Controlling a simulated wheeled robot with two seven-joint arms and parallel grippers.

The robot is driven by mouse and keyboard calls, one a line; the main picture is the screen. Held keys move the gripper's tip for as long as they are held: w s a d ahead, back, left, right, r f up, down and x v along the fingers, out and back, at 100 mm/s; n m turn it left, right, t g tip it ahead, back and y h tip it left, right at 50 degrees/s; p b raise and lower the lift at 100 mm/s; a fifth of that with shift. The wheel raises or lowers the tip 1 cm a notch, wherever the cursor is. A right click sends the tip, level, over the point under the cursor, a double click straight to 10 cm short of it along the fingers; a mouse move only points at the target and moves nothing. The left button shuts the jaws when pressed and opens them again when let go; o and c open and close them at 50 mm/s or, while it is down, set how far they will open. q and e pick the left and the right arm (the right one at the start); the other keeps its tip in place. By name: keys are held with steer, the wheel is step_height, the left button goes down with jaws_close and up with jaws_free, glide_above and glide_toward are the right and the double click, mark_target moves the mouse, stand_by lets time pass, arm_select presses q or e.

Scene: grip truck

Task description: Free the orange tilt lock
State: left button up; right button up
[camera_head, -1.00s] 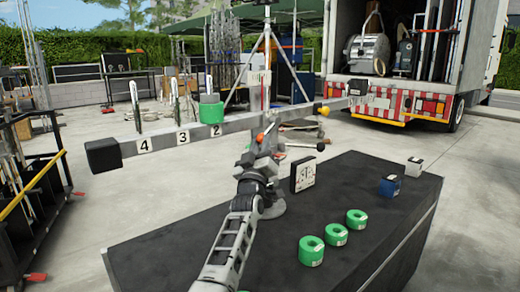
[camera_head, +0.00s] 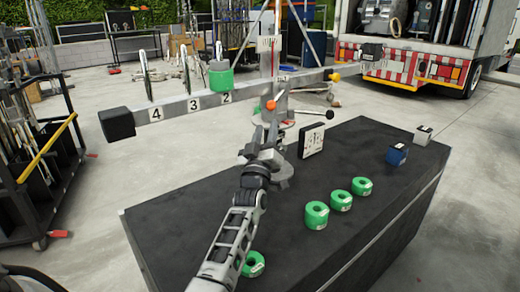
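The orange tilt lock (camera_head: 271,104) is a small round knob on the post below the middle of the grey numbered beam (camera_head: 178,107). My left arm reaches up from the bottom of the view, and its gripper (camera_head: 268,132) is just below the orange knob, against the stand. The fingers blend with the grey stand parts, so I cannot tell whether they touch the knob or how far apart they are. The beam slopes slightly, its left end lower in the picture, with a green roll (camera_head: 221,79) on it. My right gripper is out of view.
The black table (camera_head: 330,245) carries several green rolls (camera_head: 317,215), a white dial plate (camera_head: 312,139), a blue block (camera_head: 397,154) and a grey block (camera_head: 423,135). A black-knobbed lever (camera_head: 329,115) sticks out right of the post. A truck (camera_head: 415,70) stands behind.

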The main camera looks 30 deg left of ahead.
arm_select(q)
steer(key=p+v, duration=0.1)
steer(key=v, duration=0.8)
steer(key=shift+p, duration=0.3)
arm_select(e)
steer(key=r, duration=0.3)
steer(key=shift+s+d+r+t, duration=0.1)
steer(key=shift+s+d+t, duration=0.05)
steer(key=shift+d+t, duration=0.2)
arm_select(q)
steer(key=shift+c, duration=0.3)
